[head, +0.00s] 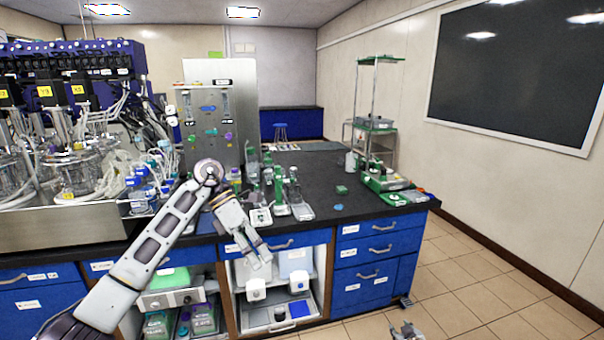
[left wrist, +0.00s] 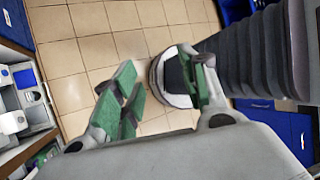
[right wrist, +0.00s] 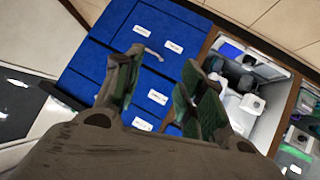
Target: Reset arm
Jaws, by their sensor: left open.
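My left arm comes in from the left, bends over the bench's front edge and points down. Its gripper (head: 262,262) hangs in front of the open cabinet, apart from the things inside. In the left wrist view the green-padded fingers (left wrist: 160,92) are apart with nothing between them, over the tiled floor. My right gripper (head: 407,331) shows only partly at the bottom edge of the head view, low over the floor. In the right wrist view its fingers (right wrist: 160,85) are apart and empty, facing blue drawers (right wrist: 130,50).
The black bench top (head: 330,170) carries green-and-clear glassware (head: 278,190), a steel panel (head: 212,125) and bioreactors (head: 75,175) at left. A green-shelved rack (head: 380,125) stands at its right end. The open cabinet (head: 325,270) holds white containers. The tiled floor (head: 480,290) at right is clear.

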